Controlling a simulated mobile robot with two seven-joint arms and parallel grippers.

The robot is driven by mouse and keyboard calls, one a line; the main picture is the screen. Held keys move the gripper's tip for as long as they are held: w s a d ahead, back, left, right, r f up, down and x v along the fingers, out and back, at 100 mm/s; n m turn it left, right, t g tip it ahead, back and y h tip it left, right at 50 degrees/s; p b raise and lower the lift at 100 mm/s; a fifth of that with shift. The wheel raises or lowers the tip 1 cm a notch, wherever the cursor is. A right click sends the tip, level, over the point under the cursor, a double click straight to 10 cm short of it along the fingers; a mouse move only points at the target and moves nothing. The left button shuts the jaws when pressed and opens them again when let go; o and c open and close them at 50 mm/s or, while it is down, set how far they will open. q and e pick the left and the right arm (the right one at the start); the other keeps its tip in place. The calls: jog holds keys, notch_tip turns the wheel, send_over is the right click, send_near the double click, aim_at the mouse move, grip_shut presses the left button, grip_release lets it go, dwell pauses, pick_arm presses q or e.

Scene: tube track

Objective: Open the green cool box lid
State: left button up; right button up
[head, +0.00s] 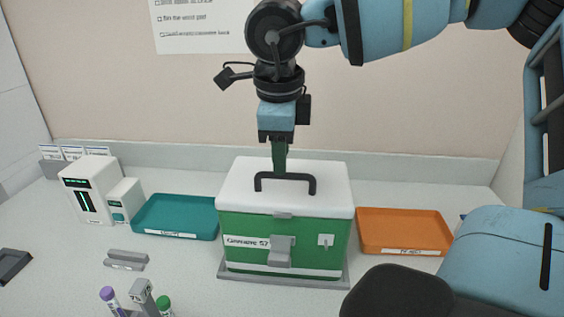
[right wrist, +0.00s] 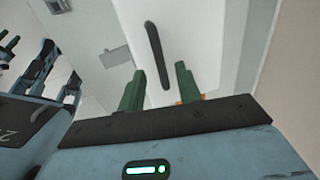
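The green cool box (head: 250,228) stands on the bench in the middle of the head view. Its white lid (head: 335,180) is shut and has a dark bar handle (head: 311,184) on top. A grey latch (head: 280,252) is on the front. My right gripper (head: 279,170) points down over the lid, fingertips close to the handle. In the right wrist view my right gripper (right wrist: 160,72) has its two green fingers apart. The handle (right wrist: 155,50) shows between and beyond them; whether they touch it I cannot tell.
A teal tray (head: 150,230) lies left of the box and an orange tray (head: 400,249) right of it. White devices (head: 92,190) stand at the back left. Capped tubes (head: 108,296) and a grey block (head: 127,260) are at the front left. A wall rises behind.

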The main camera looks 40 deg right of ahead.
aim_at(287, 175)
jog(key=shift+w+d+f, duration=0.1)
jog(key=shift+d+f, duration=0.05)
jog(key=shift+f, duration=0.65)
jog(key=shift+w+d+f, duration=0.1)
jog(key=shift+f, duration=0.65)
grip_shut()
